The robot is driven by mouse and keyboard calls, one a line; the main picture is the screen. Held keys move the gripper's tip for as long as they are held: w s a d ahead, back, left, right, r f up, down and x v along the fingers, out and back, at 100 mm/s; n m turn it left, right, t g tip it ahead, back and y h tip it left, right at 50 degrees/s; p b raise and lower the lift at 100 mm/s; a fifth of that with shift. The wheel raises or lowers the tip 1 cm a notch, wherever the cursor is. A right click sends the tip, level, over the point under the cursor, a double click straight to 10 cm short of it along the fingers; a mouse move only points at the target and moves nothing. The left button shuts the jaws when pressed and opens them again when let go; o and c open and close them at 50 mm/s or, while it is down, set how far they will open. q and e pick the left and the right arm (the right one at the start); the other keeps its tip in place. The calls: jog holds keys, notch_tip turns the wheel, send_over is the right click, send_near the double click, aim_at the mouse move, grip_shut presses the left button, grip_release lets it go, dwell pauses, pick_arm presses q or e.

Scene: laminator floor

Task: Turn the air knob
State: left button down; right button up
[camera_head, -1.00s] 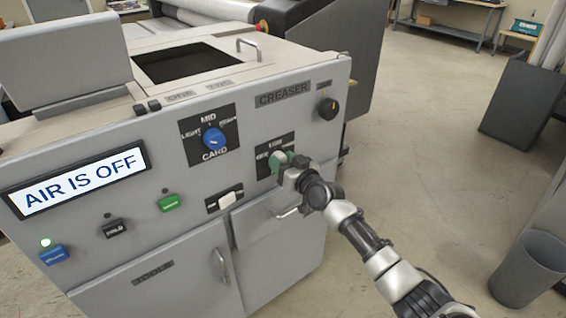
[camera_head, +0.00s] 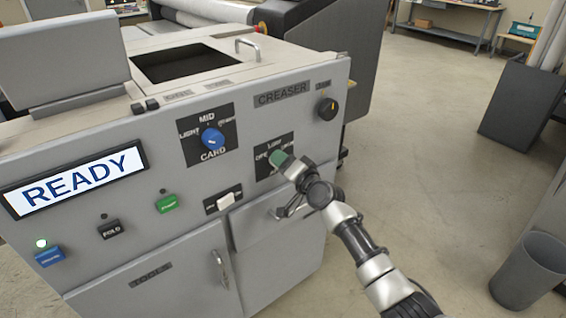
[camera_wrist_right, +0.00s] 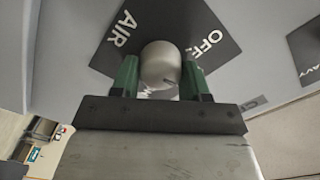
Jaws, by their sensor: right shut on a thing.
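The air knob (camera_wrist_right: 160,64) is a rounded pale grey knob on a dark label plate (camera_wrist_right: 120,52) that reads AIR and OFF in the right wrist view. My right gripper (camera_wrist_right: 159,82) has its two green fingers on either side of the knob and is shut on it. In the head view the right gripper (camera_head: 280,159) is at the dark plate (camera_head: 263,169) on the machine's front panel, and its fingers hide most of the knob. The machine's display (camera_head: 78,181) reads READY. My left gripper is not in view.
A blue CARD knob (camera_head: 212,138) is to the left and a small black knob (camera_head: 327,108) is up to the right. A white switch (camera_head: 229,200) and a door handle (camera_head: 220,270) lie below left. A grey bin (camera_head: 527,270) stands on open floor at right.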

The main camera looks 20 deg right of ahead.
jog(key=shift+f+m, duration=0.1)
jog(key=shift+m, duration=0.4)
jog(key=o, duration=0.9)
jog(key=v, duration=1.1)
jog(key=shift+w, duration=0.1)
